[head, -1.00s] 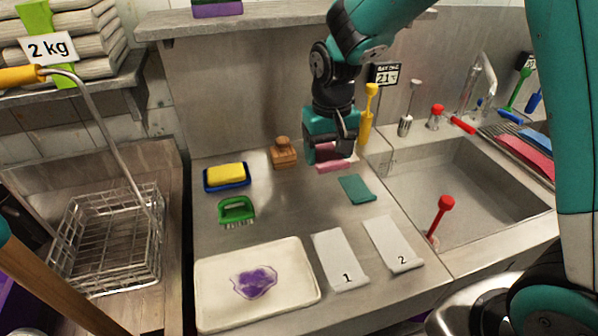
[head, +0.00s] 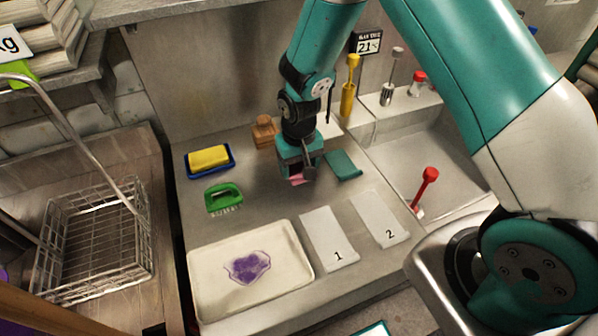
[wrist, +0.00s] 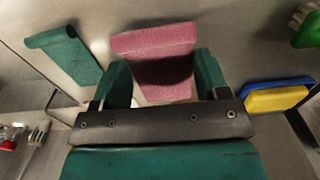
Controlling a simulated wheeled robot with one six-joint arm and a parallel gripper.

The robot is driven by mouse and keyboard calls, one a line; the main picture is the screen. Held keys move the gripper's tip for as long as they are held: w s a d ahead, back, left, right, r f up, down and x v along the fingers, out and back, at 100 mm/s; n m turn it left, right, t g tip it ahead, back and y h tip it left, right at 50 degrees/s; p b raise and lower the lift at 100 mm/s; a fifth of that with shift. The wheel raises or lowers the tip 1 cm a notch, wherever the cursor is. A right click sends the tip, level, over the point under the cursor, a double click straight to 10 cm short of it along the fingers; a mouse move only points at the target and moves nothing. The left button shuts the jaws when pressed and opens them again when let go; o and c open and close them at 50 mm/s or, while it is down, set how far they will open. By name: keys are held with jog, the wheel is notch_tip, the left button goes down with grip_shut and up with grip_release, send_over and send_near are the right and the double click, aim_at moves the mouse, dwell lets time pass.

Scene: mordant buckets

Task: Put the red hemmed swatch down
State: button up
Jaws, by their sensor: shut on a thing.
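The red hemmed swatch looks pinkish red and textured. In the wrist view the swatch (wrist: 155,42) is between my gripper's two green fingers, its far end reaching out past them. In the head view only a small part of the swatch (head: 297,180) shows below my gripper (head: 297,170); the rest is hidden by the gripper. My gripper is shut on it, above the steel counter, behind card 1 (head: 328,238) and just left of a green swatch (head: 342,164). I cannot tell the exact gap between the red swatch and the counter.
A white tray (head: 204,290) with a purple stain is at front left, with card 2 (head: 379,218) right of card 1. A green brush (head: 223,194), yellow sponge (head: 208,157) and wooden block (head: 264,132) stand left. The sink (head: 400,168) is right. Bare counter lies between brush and gripper.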

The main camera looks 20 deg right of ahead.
aim_at(299, 171)
jog(key=shift+f+p, duration=0.4)
jog(key=shift+f, duration=1.75)
jog(key=shift+f, duration=0.25)
jog(key=o, duration=0.9)
jog(key=shift+r, duration=0.1)
jog(key=shift+r, duration=0.1)
notch_tip(299, 171, up, 12)
jog(key=b, duration=0.3)
jog(key=shift+f, duration=0.2)
jog(key=s+a+r+n+y, duration=0.1)
jog(key=s+r+n, duration=0.1)
jog(key=s+r, duration=0.4)
jog(key=s+a+r+n+y, duration=0.1)
jog(key=s+a+r+n, duration=0.1)
jog(key=s+r, duration=0.4)
jog(key=s+a+r+n+y, duration=0.1)
jog(key=s+r+n+y, duration=0.1)
jog(key=s+r, duration=0.4)
jog(key=shift+s+a+r+n, duration=0.15)
jog(key=shift+s+n, duration=0.15)
jog(key=shift+s, duration=0.9)
jog(key=shift+s+a+r+n, duration=0.15)
jog(key=shift+s+n, duration=0.15)
jog(key=shift+s, duration=0.85)
